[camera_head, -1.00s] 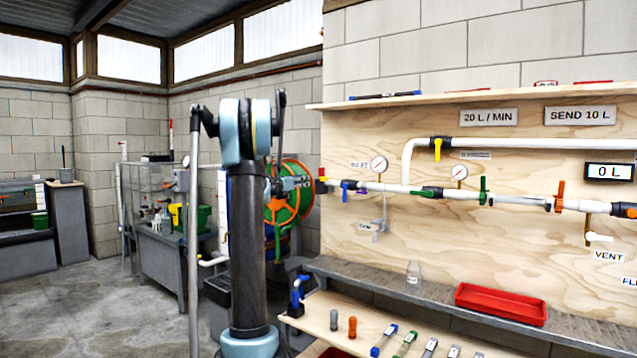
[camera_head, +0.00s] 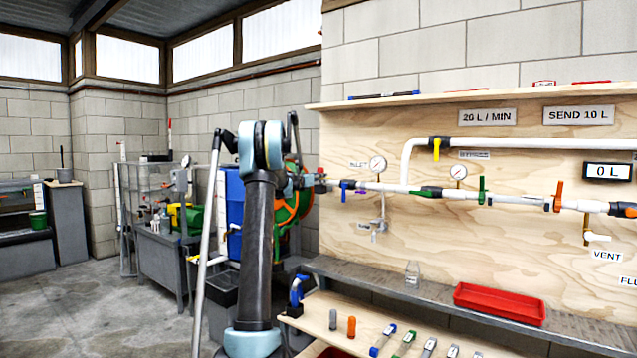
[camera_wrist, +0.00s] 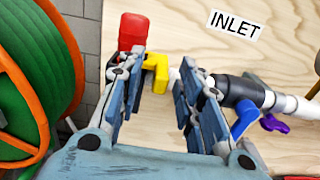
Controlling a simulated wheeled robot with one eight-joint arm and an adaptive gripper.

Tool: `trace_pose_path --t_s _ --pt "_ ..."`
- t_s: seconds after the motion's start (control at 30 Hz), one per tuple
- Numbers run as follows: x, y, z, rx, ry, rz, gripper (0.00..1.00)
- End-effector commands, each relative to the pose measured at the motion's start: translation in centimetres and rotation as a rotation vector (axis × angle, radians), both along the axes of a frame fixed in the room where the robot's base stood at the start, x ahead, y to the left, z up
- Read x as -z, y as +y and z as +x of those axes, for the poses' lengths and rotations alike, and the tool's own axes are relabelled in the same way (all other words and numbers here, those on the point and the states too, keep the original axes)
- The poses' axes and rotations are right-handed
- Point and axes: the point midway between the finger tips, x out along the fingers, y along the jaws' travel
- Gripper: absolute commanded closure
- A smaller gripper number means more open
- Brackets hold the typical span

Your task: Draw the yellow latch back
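A yellow latch (camera_wrist: 158,70) shows in the wrist view beside a red cap (camera_wrist: 133,30), at the left end of the inlet pipe. My gripper (camera_wrist: 165,74) is open, with its two blue-grey fingers apart on either side of the latch in the picture. The left finger overlaps the latch's left edge. I cannot tell whether it touches. Nothing is seen held between the fingers. In the head view my arm (camera_head: 262,200) stands in front of the green reel, and my gripper is near the pipe's left end, too small to read clearly.
A blue valve handle (camera_wrist: 243,120) and a purple piece (camera_wrist: 273,124) sit on the pipe right of my gripper. A hose reel (camera_wrist: 40,60) with orange rim stands close at left. A red tray (camera_head: 500,303) lies on the shelf below. A yellow handle (camera_head: 437,149) is on the upper pipe.

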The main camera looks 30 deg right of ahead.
Motion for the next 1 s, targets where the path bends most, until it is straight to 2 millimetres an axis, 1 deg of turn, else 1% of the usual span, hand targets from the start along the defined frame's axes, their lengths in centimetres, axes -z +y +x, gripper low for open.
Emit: trace_pose_path --t_s 0.3,0.33,0.37,0.4,0.47,0.5,0.7,0.77,0.9,1.0 --pt "0.0 -0.3 0.1 0.000 0.000 0.000 0.67" --pt "0.0 -0.3 0.1 0.000 0.000 0.000 0.69" --pt "0.0 -0.3 0.1 0.000 0.000 0.000 0.76" --pt "0.0 -0.3 0.1 0.000 0.000 0.000 0.85" --pt "0.0 -0.3 0.1 0.000 0.000 0.000 0.98" --pt "0.0 -0.3 0.1 0.000 0.000 0.000 1.00" --pt "0.0 -0.3 0.0 -0.001 0.000 0.000 1.00" --pt "0.0 -0.5 -0.4 0.000 0.000 0.000 1.00" --pt "0.0 -1.1 -1.9 0.000 0.000 0.000 1.00" --pt "0.0 -1.2 -2.2 0.000 0.000 0.000 1.00"
